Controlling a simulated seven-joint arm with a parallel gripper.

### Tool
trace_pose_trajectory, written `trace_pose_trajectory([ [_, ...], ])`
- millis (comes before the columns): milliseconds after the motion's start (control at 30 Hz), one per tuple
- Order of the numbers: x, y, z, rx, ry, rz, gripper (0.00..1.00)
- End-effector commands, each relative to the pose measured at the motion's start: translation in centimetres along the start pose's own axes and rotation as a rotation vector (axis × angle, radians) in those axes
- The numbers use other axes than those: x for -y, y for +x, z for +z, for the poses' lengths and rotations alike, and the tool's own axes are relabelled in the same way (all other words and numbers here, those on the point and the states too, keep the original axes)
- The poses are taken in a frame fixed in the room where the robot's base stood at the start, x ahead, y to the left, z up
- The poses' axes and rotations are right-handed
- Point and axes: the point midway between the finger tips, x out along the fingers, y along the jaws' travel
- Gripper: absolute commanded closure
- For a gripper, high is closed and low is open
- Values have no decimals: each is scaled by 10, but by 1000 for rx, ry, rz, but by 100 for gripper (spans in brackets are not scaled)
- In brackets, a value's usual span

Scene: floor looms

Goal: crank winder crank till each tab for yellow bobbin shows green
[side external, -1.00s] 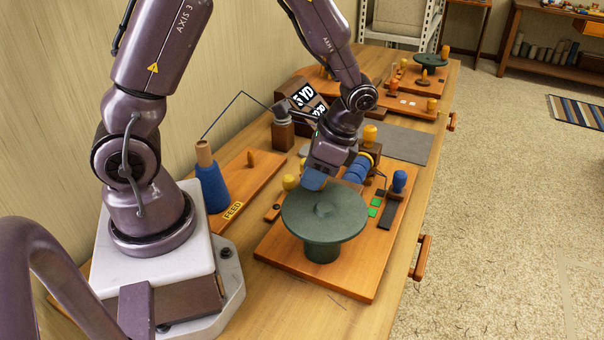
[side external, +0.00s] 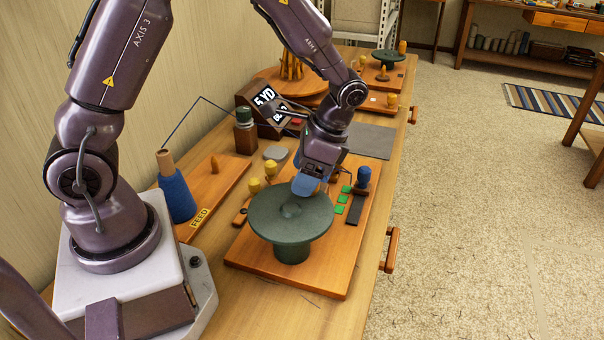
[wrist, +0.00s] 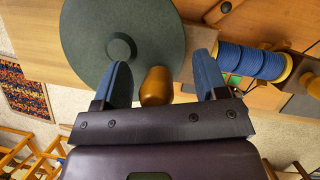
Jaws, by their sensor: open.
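The winder's round dark green crank disc (side external: 290,213) stands on a wooden board and also fills the upper left of the wrist view (wrist: 95,45). My gripper (side external: 308,186) is low over the disc's far edge. In the wrist view its open blue fingers (wrist: 162,82) stand either side of an orange-brown crank knob (wrist: 156,87), with gaps showing. Three tabs show green: far (side external: 346,189), middle (side external: 341,199) and near (side external: 339,209).
A blue thread cone (side external: 177,196) stands on the feed board at left. A display box (side external: 262,100) reads 5 YD. Yellow pegs (side external: 270,168) stand left of my gripper.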

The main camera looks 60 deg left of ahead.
Motion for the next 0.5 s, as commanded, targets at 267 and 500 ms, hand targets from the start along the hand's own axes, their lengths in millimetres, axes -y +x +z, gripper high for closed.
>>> trace_pose_trajectory([
  [267,0,-30,-1,-4,0,-2,34],
  [500,0,-53,0,-2,1,-2,34],
])
